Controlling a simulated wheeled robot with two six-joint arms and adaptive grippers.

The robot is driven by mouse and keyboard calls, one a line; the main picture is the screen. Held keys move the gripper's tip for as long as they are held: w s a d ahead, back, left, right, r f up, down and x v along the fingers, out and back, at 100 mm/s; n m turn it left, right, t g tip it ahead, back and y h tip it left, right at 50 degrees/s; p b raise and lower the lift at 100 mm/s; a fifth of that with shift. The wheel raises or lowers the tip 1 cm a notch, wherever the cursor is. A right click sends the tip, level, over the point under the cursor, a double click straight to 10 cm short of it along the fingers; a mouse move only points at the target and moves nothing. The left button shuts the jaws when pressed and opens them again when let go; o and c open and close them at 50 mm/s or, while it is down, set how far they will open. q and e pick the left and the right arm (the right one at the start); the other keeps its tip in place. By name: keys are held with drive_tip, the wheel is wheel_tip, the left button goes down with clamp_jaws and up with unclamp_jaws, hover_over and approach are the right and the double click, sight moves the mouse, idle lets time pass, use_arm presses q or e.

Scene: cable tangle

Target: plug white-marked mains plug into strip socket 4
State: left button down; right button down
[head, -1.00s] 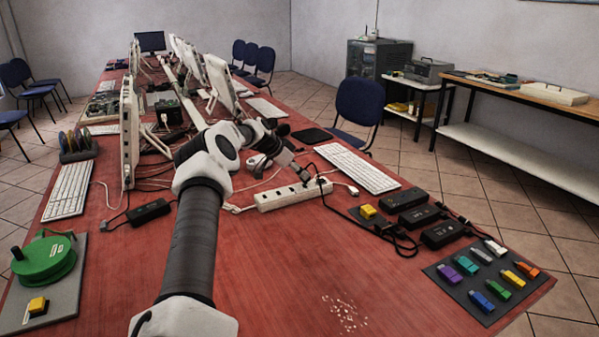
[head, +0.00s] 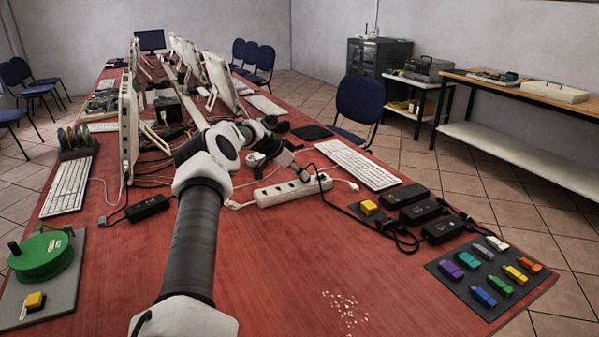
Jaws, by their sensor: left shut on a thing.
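The white power strip (head: 266,198) lies on the red table in the middle of the head view, with dark sockets along its top. My left gripper (head: 304,175) is low over the strip's right half, shut on a small dark plug (head: 311,177). The plug is mostly hidden by the fingers, and I cannot make out a white mark. I cannot tell whether its pins are in a socket or just above one. A black cable (head: 325,192) runs from there down to the right. My right gripper is not in view.
Black power bricks (head: 445,229) and a yellow block (head: 369,207) lie right of the strip. A white keyboard (head: 357,165) is behind it. A mat with coloured pieces (head: 465,287) lies at the front right. Loose cables crowd behind the strip; the table in front is mostly clear.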

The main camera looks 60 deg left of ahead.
use_arm(q)
drive_tip(key=shift+f+b, duration=0.3)
drive_tip(key=shift+f, duration=0.05)
drive_tip(key=c, duration=0.7)
unclamp_jaws()
drive_tip(key=shift+r, duration=0.1)
drive_tip(key=shift+v, duration=3.65)
